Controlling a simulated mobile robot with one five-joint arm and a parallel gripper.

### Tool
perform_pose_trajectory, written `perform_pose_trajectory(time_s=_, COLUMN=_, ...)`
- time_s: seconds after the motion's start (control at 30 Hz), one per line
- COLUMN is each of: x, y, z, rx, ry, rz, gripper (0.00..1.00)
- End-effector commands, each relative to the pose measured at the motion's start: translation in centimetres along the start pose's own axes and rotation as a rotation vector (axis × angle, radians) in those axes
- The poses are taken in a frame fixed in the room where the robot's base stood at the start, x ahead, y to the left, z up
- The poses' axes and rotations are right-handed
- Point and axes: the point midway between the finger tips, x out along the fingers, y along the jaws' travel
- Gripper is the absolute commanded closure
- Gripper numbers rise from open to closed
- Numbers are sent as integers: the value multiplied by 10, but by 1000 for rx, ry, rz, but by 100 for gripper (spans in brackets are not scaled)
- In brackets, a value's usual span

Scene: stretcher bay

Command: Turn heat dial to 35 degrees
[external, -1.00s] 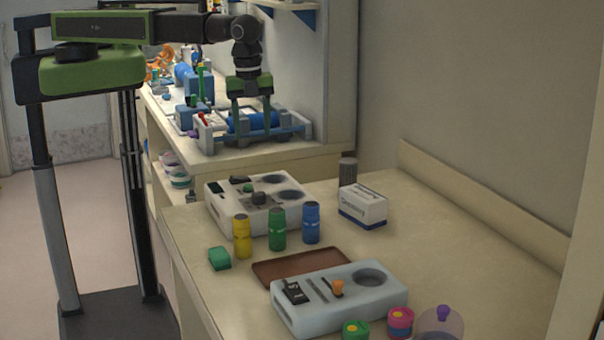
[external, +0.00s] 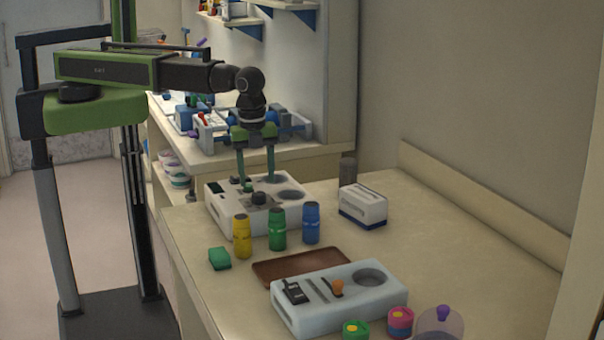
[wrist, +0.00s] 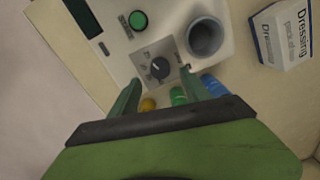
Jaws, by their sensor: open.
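The heat dial (wrist: 160,68) is a dark round knob on a grey square plate with small marks, on a white device (external: 225,216). In the external view the dial (external: 259,198) sits on the device's top. Its setting is too small to read. My gripper (external: 256,183) points down, open and empty, with its two fingers just above and behind the dial in the external view. In the wrist view the gripper's fingertips (wrist: 158,80) lie on either side of the dial, apart from it. A green button (wrist: 138,20) and a dark display (wrist: 83,17) are beside the dial.
Yellow (external: 242,237), green (external: 277,230) and blue (external: 311,222) bottles stand close before the device. A dressing box (external: 362,206) is at right. A brown tray (external: 262,274) and second device (external: 300,318) are nearer. The counter's right side is clear.

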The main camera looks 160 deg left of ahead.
Motion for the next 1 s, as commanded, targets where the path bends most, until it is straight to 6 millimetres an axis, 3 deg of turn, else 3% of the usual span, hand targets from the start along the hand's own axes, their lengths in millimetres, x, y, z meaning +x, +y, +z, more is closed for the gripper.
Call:
perform_pose_trajectory(time_s=0.03, x=22, y=0, z=0, rx=0, ry=0, rz=0, gripper=45)
perform_pose_trajectory(time_s=0.2, x=46, y=0, z=0, rx=0, ry=0, rz=0, gripper=45)
perform_pose_trajectory(time_s=0.53, x=47, y=0, z=0, rx=0, ry=0, rz=0, gripper=45)
perform_pose_trajectory(time_s=0.9, x=47, y=0, z=0, rx=0, ry=0, rz=0, gripper=92)
perform_pose_trajectory(time_s=1.0, x=47, y=0, z=0, rx=0, ry=0, rz=0, gripper=100)
